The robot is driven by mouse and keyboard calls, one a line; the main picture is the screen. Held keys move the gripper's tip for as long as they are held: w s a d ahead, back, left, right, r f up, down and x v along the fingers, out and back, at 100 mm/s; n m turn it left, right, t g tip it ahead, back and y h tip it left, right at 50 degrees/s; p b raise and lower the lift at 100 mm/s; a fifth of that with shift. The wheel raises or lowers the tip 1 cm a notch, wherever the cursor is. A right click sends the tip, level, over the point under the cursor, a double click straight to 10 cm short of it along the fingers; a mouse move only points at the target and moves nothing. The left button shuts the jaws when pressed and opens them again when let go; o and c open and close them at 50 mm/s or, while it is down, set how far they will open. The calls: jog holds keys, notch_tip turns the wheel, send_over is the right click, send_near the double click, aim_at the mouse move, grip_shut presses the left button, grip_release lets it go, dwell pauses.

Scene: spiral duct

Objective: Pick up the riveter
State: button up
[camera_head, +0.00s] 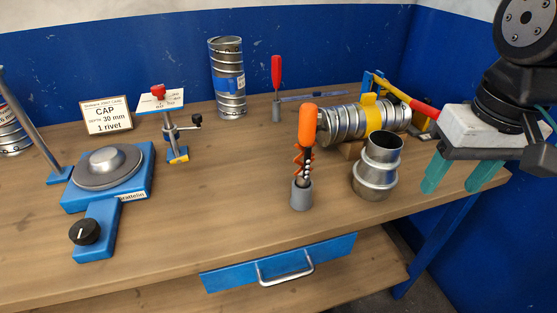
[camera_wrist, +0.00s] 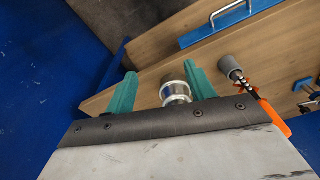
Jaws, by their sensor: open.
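A tool with a red and yellow handle (camera_head: 424,109) and blue parts lies at the back right of the bench, partly hidden behind a duct; it may be the riveter, but I cannot tell for sure. An orange-handled tool (camera_head: 308,124) with a dark striped shaft and an orange coil stands upright in a grey cup (camera_head: 301,196); it also shows in the wrist view (camera_wrist: 274,120). My gripper (camera_head: 453,187) has two teal fingers, apart and empty, near the bench's right front edge. The wrist view also shows my gripper (camera_wrist: 160,70).
A silver stepped collar (camera_head: 376,172) stands left of my gripper. A spiral duct with a yellow band (camera_head: 374,118) lies behind it. An upright duct (camera_head: 228,95), a red screwdriver-like tool (camera_head: 276,78), a clamp stand (camera_head: 172,130) and a blue turntable (camera_head: 110,170) stand farther left. The front middle-left bench is clear.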

jog(key=w+a+r, duration=0.7)
jog(key=w+a, duration=0.2)
jog(key=w, duration=0.1)
notch_tip(320, 180, up, 2)
jog(key=g, duration=0.1)
send_over(309, 105)
jog(key=shift+s, duration=0.25)
jog(key=shift+a+f, duration=0.1)
jog(key=shift+a, duration=0.15)
jog(key=f, duration=0.7)
jog(key=shift+w+d+f, duration=0.15)
jog(key=shift+d+f, duration=0.05)
jog(key=shift+d, duration=0.05)
jog(key=shift+r, duration=0.1)
jog(key=c, duration=1.2)
